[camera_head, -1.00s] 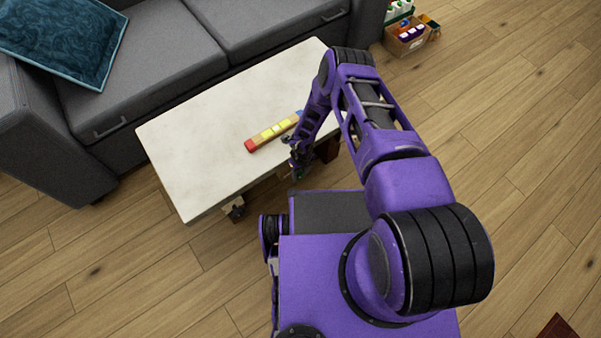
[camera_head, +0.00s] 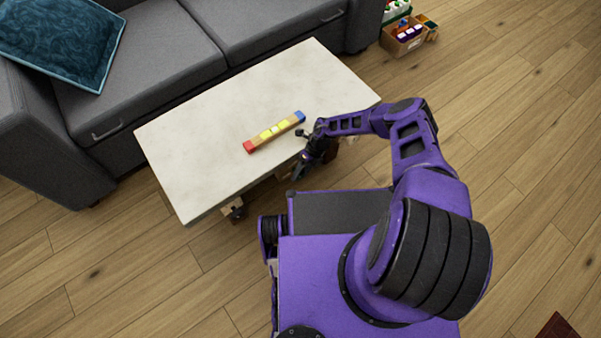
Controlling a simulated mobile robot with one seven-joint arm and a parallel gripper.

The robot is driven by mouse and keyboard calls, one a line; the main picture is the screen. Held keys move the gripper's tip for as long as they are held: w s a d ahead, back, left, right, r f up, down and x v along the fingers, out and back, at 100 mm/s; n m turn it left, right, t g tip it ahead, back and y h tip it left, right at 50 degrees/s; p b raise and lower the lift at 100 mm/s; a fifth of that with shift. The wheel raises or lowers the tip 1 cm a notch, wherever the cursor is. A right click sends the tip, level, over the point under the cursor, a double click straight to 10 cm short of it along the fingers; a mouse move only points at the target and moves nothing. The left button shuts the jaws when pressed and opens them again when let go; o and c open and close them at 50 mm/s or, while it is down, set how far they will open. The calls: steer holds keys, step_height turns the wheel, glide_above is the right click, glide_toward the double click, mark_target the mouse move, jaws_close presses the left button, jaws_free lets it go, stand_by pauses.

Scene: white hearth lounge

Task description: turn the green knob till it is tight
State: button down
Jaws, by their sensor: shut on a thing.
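My gripper (camera_head: 300,171) is at the near long edge of the white table (camera_head: 200,150), pointing down toward the table's side. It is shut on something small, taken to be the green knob. The knob itself does not show now; my gripper and wrist hide that spot. How far the knob is turned cannot be seen.
A wooden bar (camera_head: 272,132) with a red end, yellow patches and a blue end lies on the tabletop beside my wrist. A grey sofa (camera_head: 150,60) with a teal cushion (camera_head: 62,40) stands behind. Boxes (camera_head: 403,40) sit on the floor at the top right.

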steer(key=shift+d+y, duration=0.1)
steer(key=shift+y, duration=0.3)
steer(key=shift+c, duration=1.4)
jaws_free()
steer(key=p+v, duration=0.1)
steer(key=v, duration=1.6)
steer(key=shift+w+p, duration=0.4)
steer(key=shift+c, duration=0.2)
